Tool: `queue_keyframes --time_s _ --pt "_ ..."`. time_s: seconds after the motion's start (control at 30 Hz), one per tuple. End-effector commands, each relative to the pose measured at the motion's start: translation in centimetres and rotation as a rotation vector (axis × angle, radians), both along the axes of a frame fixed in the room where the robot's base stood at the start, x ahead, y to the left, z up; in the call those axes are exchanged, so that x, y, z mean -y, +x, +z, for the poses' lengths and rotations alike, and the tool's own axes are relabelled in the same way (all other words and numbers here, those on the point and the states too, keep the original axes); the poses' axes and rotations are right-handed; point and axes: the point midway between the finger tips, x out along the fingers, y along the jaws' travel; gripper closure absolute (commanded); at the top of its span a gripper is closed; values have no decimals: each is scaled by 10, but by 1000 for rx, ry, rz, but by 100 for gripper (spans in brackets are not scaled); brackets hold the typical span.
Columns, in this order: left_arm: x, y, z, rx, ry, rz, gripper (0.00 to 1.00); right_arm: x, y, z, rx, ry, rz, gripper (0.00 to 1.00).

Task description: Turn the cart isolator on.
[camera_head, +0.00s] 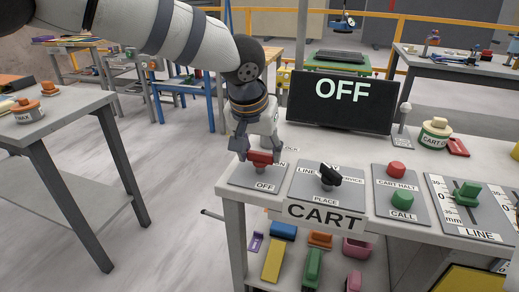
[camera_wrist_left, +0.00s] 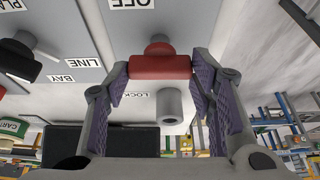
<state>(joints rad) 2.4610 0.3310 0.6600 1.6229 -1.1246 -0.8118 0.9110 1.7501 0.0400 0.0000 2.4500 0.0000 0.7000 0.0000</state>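The cart isolator is a red T-shaped handle (camera_head: 262,158) on a grey plate (camera_head: 244,180) at the left end of the table marked CART. Its plate reads OFF at the front, with ON and LOCK labels partly hidden. My left gripper (camera_head: 260,155) reaches down over the handle. In the left wrist view, the red handle (camera_wrist_left: 160,67) lies crosswise between the fingertips, and both finger pads meet its ends. A grey post (camera_wrist_left: 170,105) stands near the LOCK label. The dark display (camera_head: 340,102) behind reads OFF. My right gripper is not in view.
Right of the isolator are a black selector knob (camera_head: 330,174), a red button (camera_head: 396,169), a green button (camera_head: 402,198) and a green slider (camera_head: 467,194). A round CART container (camera_head: 434,134) stands behind them. Another table (camera_head: 60,115) is at the left, with open floor between.

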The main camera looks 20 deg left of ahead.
Motion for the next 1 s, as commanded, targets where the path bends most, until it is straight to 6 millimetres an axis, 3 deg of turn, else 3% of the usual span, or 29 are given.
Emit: queue_keyframes --time_s 0.47,1.0 --pt "-1 0 0 0 0 -122 78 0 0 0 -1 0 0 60" --pt "-4 2 -2 -4 -5 -613 78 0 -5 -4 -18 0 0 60"
